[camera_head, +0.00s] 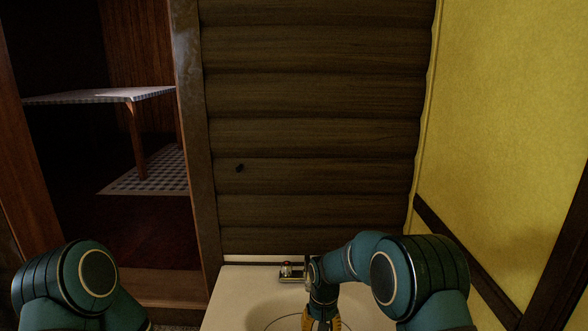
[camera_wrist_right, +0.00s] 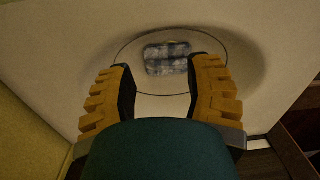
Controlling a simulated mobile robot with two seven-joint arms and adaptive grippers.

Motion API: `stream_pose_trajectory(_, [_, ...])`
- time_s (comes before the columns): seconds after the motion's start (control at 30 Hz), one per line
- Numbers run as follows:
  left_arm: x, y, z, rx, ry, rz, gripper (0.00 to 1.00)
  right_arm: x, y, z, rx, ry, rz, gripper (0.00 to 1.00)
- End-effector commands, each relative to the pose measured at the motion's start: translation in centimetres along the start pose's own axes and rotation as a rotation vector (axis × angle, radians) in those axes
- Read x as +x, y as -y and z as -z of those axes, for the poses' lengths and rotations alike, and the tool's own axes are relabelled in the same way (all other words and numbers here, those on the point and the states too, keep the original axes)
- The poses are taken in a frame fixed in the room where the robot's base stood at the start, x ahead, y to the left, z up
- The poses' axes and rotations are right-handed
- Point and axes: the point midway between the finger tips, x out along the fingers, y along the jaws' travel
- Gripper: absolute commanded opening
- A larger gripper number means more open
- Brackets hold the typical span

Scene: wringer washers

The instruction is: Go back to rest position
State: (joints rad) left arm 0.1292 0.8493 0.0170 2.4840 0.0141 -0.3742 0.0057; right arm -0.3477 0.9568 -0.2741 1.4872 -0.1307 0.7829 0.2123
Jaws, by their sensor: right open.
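My right gripper (camera_wrist_right: 162,85) is open, with its two yellow fingers spread apart and nothing between them. In the head view the right gripper (camera_head: 321,322) shows at the bottom edge, over the white basin (camera_head: 241,298). In the right wrist view a folded checkered cloth (camera_wrist_right: 166,58) lies inside the ring on the basin floor, beyond the fingertips and apart from them. The cloth cannot be made out in the head view. My left arm shows only its upper link at the lower left of the head view; its gripper is out of view.
A small metal fixture with a red part (camera_head: 289,271) sits at the basin's back edge. A log wall (camera_head: 315,130) rises behind, and a yellow wall (camera_head: 510,110) stands close on the right. Through a doorway at left is a table with a checkered cloth (camera_head: 90,97).

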Motion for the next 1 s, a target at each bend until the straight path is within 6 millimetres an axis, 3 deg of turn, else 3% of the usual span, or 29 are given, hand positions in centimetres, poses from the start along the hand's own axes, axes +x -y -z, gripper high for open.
stream_pose_trajectory(0.1, [0.4, 0.2, -0.2, 0.001, 0.003, 0.000, 0.47, 5.1, -1.4, -4.1, 0.030, 0.000, 0.082, 0.51])
stream_pose_trajectory(0.3, [0.9, 0.4, -0.4, 0.002, 0.007, 0.000, 0.47, 10.6, -2.0, -11.5, 0.088, -0.042, 0.200, 0.51])
stream_pose_trajectory(0.43, [1.3, 0.5, -0.5, 0.002, 0.009, 0.000, 0.47, 12.5, -2.1, -17.0, 0.139, -0.078, 0.259, 0.51])
stream_pose_trajectory(0.6, [1.6, 0.6, -0.7, 0.003, 0.012, 0.000, 0.47, 12.9, -2.0, -22.7, 0.195, -0.126, 0.301, 0.51])
stream_pose_trajectory(0.8, [1.8, 0.7, -0.7, 0.004, 0.013, 0.000, 0.47, 12.6, -2.0, -25.6, 0.223, -0.158, 0.314, 0.51])
stream_pose_trajectory(1.0, [1.7, 0.7, -0.7, 0.004, 0.014, 0.000, 0.47, 12.5, -1.9, -25.8, 0.225, -0.162, 0.315, 0.51])
